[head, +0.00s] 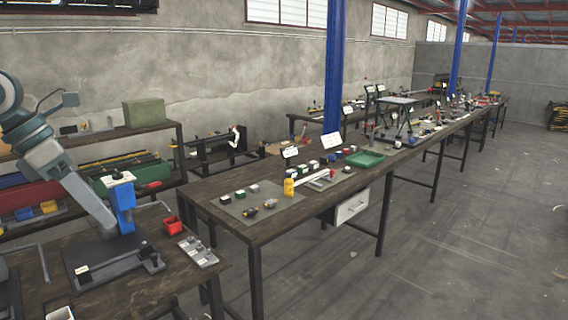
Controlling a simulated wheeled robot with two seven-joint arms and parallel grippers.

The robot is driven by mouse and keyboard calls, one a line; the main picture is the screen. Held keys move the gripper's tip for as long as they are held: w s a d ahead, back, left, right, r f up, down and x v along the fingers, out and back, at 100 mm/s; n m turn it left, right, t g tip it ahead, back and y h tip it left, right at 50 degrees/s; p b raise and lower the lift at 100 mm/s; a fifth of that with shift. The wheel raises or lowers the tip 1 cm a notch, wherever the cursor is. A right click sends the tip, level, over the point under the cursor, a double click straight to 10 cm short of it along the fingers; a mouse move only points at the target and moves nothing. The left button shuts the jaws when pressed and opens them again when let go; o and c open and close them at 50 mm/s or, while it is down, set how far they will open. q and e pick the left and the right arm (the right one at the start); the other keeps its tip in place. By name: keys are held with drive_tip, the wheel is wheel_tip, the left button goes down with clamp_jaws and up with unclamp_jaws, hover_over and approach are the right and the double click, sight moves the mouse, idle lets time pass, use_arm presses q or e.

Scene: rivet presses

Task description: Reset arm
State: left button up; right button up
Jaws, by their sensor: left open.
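My left arm comes in from the left, with a grey link sloping down over the near dark wooden bench (190,286). A blue upright part with a white top (122,203) shows right beside the arm's lower end. I cannot tell whether they touch. My right gripper is not in view.
A red bin (172,225) and a grey metal plate (198,251) are on the near bench. A shelf with a green box (144,112) stands behind. The floor at right is clear.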

use_arm(q)
drive_tip(key=w+d+f+n+h, duration=0.7)
drive_tip(key=w+d+f+h, duration=0.65)
drive_tip(key=d+f, duration=0.4)
drive_tip(key=w+a+f+n+t+y, duration=0.1)
drive_tip(key=w+f+n+t, duration=0.1)
drive_tip(key=f+n+t, duration=0.45)
drive_tip(key=w+a+f+n+t+y, duration=0.1)
drive_tip(key=w+f+n+t, duration=0.25)
drive_tip(key=f+n, duration=0.5)
drive_tip(key=s+a+f+n+t+y, duration=0.1)
drive_tip(key=s+f+n+t+y, duration=0.2)
drive_tip(key=f, duration=0.7)
drive_tip(key=s+a+f+n+y, duration=0.15)
drive_tip(key=f+n+y, duration=0.25)
drive_tip(key=f, duration=0.6)
drive_tip(key=s+a+f+n+g+y, duration=0.1)
drive_tip(key=s+f+n+g+y, duration=0.25)
drive_tip(key=s+f, duration=0.95)
drive_tip(key=s+a+f+n+g+y, duration=0.1)
drive_tip(key=s+f+n+g+y, duration=0.3)
drive_tip(key=s+f, duration=0.95)
drive_tip(key=s+d+f+n+g, duration=0.2)
drive_tip(key=s+f, duration=0.6)
drive_tip(key=s, duration=0.6)
drive_tip(key=s+d+f+n+g, duration=0.3)
drive_tip(key=s+f, duration=0.6)
drive_tip(key=s, duration=0.5)
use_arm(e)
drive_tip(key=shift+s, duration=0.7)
